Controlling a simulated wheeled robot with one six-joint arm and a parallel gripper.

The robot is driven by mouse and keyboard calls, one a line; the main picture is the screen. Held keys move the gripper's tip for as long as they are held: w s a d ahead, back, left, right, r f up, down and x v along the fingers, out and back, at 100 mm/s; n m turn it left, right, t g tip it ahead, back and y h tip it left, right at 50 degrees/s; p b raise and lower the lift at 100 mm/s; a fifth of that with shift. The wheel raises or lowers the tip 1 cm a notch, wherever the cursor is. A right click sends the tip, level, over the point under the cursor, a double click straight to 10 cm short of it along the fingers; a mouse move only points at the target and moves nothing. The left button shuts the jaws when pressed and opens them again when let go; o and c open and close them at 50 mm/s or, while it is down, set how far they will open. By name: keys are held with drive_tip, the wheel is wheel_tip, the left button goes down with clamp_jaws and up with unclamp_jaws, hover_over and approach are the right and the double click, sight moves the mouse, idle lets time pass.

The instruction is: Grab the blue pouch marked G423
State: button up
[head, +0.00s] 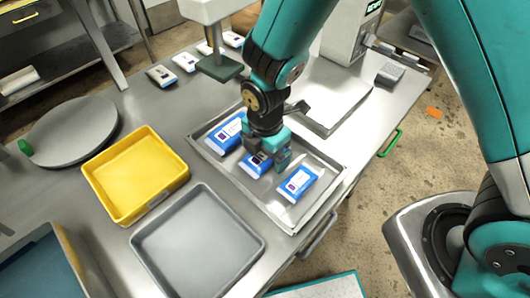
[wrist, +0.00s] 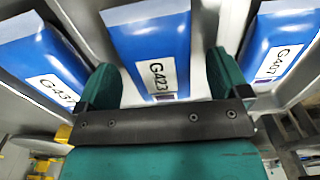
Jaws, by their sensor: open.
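The blue pouch marked G423 (wrist: 150,50) lies in the middle of a row of three blue pouches, its white label facing up. In the head view the middle pouch (head: 247,166) is partly hidden by my gripper (head: 269,158). My gripper (wrist: 163,80) is open, with one teal finger on each side of the G423 pouch in the wrist view. I cannot tell whether the fingers touch it. The pouch marked G437 (wrist: 40,60) is on the left and the pouch marked G407 (wrist: 280,45) on the right in the wrist view.
The pouches lie in a shallow metal tray (head: 325,207) with a raised rim. A yellow tray (head: 168,194) and a grey tray (head: 205,236) stand to its left on the steel table. A round grey disc (head: 72,130) is farther left. Several smaller packs (head: 185,62) lie at the back.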

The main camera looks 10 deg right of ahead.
drive_tip(key=c, duration=1)
drive_tip(key=shift+r, duration=0.1)
drive_tip(key=shift+c, duration=0.2)
